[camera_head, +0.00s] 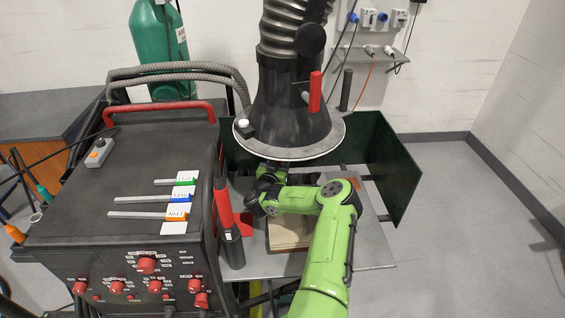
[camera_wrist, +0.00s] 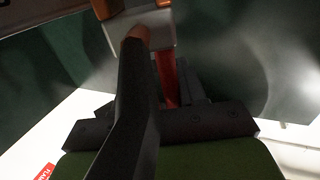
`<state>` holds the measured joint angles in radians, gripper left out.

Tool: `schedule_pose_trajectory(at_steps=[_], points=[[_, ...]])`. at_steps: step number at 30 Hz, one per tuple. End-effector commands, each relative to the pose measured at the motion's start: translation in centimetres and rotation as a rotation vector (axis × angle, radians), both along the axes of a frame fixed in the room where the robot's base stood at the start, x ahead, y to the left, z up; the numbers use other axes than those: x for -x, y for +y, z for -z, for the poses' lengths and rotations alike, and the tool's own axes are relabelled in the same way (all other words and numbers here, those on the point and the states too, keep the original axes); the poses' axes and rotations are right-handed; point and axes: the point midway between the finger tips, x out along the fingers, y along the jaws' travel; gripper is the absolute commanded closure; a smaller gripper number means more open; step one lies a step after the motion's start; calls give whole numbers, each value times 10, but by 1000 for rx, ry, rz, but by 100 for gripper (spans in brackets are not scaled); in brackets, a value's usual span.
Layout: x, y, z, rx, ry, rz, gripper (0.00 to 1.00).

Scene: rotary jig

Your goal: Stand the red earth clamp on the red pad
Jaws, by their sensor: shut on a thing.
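My gripper (camera_wrist: 180,95) shows in the wrist view as a dark palm with fingers reaching away from the camera. It is shut on the red earth clamp (camera_wrist: 167,75), of which a red strip shows between the fingers. A dark cable-like piece with a brown end crosses in front and hides part of the grip. In the head view my green arm reaches under the hood; the fingertips and the clamp are hidden there. A red patch, seemingly the red pad (camera_head: 245,224), lies on the table left of my wrist. A red marking with white letters (camera_wrist: 45,172) shows at lower left in the wrist view.
The grey extraction hood (camera_head: 290,135) hangs low over my wrist. A black welding machine (camera_head: 150,190) stands close on the left, with red and black upright cylinders (camera_head: 225,205) at its side. Dark green screens (camera_head: 385,160) close off the back and right of the table (camera_head: 370,255).

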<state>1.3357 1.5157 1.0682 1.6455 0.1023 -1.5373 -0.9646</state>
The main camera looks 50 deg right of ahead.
Motion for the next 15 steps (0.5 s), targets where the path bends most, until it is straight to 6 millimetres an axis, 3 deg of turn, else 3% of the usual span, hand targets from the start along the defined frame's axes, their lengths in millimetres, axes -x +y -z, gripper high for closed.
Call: schedule_pose_trajectory(at_steps=[6, 7, 12, 15], points=[[0, 0, -1, 2, -2, 0, 100], [0, 0, 1, 0, 0, -1, 58], [0, 0, 0, 0, 0, -1, 34], [0, 0, 0, 0, 0, -1, 34]])
